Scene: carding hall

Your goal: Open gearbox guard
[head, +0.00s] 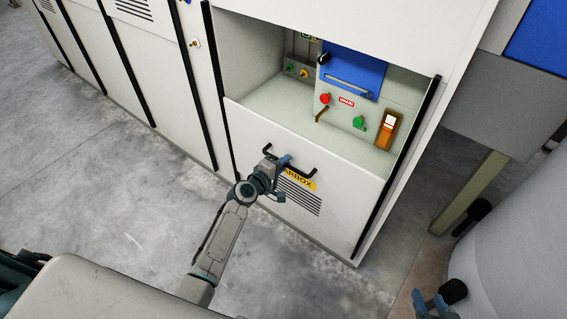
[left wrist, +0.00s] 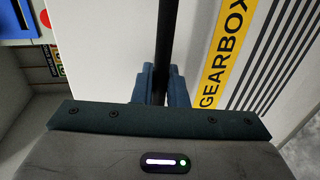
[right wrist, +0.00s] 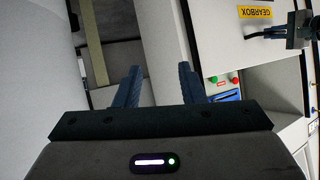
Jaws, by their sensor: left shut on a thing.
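The gearbox guard (head: 250,137) is a white panel low on the machine front, with dark slots and a yellow GEARBOX label (head: 297,180). A black bar handle (head: 299,170) stands out from it. My left gripper (head: 283,161) is shut on this handle, partly covering the label in the head view. In the left wrist view the black bar (left wrist: 163,40) runs between the fingers (left wrist: 153,85). The label also shows in the right wrist view (right wrist: 256,12). My right gripper (right wrist: 160,85) is open and empty, away from the guard; its fingertips show at the head view's bottom right (head: 431,301).
Above the guard is a recess with a red button (head: 325,98), a green knob (head: 358,122), an orange switch (head: 388,129) and a blue panel (head: 350,72). A pale rounded drum (head: 510,240) stands at right. Grey floor (head: 110,210) lies clear at left.

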